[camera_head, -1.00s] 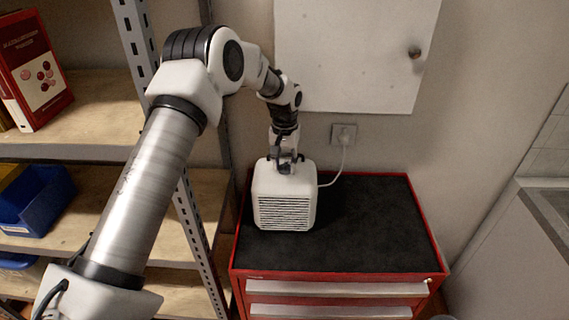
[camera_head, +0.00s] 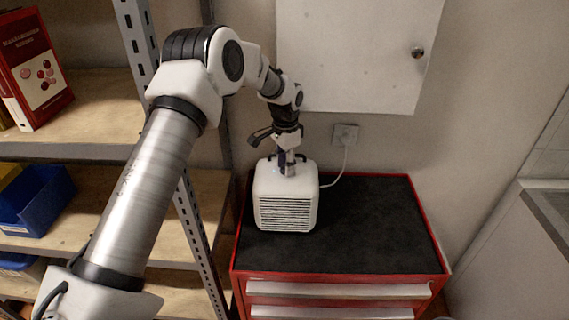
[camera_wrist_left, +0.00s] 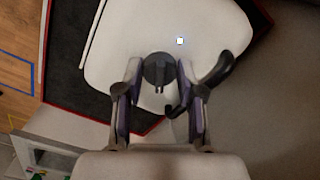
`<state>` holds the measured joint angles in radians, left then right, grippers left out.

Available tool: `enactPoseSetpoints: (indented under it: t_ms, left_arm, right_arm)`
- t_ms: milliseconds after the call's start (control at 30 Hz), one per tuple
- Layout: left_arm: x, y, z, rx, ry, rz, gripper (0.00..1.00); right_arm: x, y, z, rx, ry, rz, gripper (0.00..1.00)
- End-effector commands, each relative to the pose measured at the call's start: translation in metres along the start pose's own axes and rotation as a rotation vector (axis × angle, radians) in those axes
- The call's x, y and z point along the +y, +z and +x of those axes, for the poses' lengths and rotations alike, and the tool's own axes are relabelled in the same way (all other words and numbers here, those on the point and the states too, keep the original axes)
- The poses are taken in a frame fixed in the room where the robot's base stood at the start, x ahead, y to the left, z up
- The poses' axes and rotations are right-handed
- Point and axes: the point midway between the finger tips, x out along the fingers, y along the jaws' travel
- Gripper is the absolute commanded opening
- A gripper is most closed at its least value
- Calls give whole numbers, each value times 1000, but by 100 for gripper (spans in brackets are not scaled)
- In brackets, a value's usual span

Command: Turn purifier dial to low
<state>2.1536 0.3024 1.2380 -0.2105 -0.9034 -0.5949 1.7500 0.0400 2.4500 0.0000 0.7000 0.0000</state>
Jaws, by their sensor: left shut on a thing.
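The white purifier (camera_head: 287,205) stands on the red cabinet's black top, its slatted grille facing the front. In the left wrist view its white top (camera_wrist_left: 150,30) fills the upper middle. The dark round dial (camera_wrist_left: 159,69) sits between the fingers of my left gripper (camera_wrist_left: 160,88), which is shut on it. A small lit square (camera_wrist_left: 180,41) is on the purifier's top near the dial. In the head view my left gripper (camera_head: 287,168) points down onto the purifier's top, and the dial is hidden there. My right gripper is not in view.
The red cabinet's black top (camera_head: 375,220) is clear to the right of the purifier. A white cord runs from the purifier to a wall socket (camera_head: 345,133). A metal shelf with a blue bin (camera_head: 38,205) and a red book (camera_head: 38,75) stands left.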

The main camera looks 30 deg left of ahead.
Motion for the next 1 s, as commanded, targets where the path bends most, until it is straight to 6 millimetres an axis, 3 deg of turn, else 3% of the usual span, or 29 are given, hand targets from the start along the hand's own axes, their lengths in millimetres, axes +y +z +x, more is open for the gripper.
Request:
enactPoseSetpoints:
  t_ms: [567, 600, 667, 1000]
  left_arm:
    - [3, 2, 5, -8, 8, 42, 3]
    - [3, 2, 5, -8, 8, 42, 45]
    - [3, 2, 5, -7, 8, 42, 64]
    - [1, 0, 2, -3, 3, 42, 64]
  right_arm:
    - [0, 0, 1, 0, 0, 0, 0]
    - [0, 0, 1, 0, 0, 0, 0]
    - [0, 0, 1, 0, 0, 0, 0]
    - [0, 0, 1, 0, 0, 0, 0]
